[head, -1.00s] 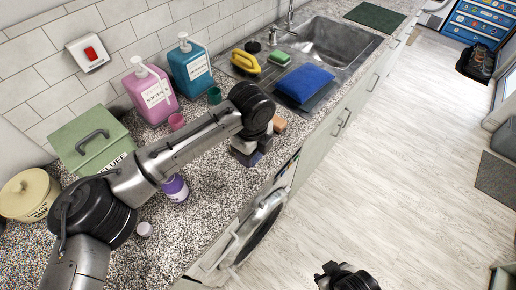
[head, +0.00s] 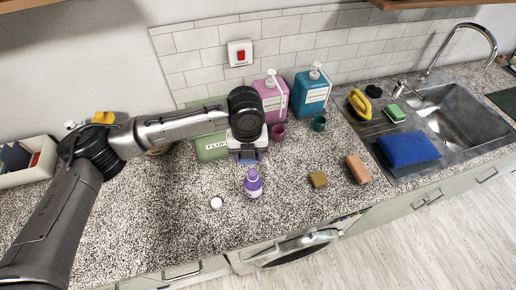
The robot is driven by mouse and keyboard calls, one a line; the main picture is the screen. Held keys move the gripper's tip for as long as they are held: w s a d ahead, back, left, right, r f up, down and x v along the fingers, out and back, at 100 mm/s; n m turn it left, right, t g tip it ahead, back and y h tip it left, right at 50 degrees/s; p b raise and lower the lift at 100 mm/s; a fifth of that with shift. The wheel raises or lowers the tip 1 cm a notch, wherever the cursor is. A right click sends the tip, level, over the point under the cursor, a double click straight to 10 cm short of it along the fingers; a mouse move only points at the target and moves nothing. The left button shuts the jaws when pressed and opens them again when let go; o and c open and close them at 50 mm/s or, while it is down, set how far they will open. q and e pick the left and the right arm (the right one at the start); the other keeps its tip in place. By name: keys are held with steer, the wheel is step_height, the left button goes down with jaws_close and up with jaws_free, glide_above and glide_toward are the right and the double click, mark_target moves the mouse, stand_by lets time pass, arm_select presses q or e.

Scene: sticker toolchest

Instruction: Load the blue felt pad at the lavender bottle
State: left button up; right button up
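The lavender bottle (head: 253,183) stands upright on the speckled counter, with a white label and a purple top. My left gripper (head: 248,158) points down just behind it, slightly to its left in the head view. A small blue piece, which looks like the blue felt pad (head: 247,155), shows between its fingertips; the arm's wrist hides part of it. A gap between the pad and the bottle is hard to judge. A round white cap (head: 216,203) lies on the counter left of the bottle. My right gripper is out of view.
Pink (head: 272,98) and teal (head: 309,94) pump bottles, small cups and a green box (head: 210,148) stand behind. The front counter is mostly clear.

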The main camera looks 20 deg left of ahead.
arm_select(q)
steer(key=m, duration=0.1)
steer(key=d+m, duration=0.1)
steer(key=m, duration=0.1)
steer(key=shift+s+r, duration=0.1)
steer(key=shift+s, duration=0.25)
steer(key=shift+m, duration=1.5)
steer(key=b, duration=0.5)
glide_above(252, 175)
step_height(252, 175, down, 4)
steer(key=shift+a+f, duration=0.1)
steer(key=shift+f, duration=0.1)
steer(key=shift+f+b, duration=0.8)
steer(key=shift+b, duration=0.5)
steer(key=shift+f, duration=0.5)
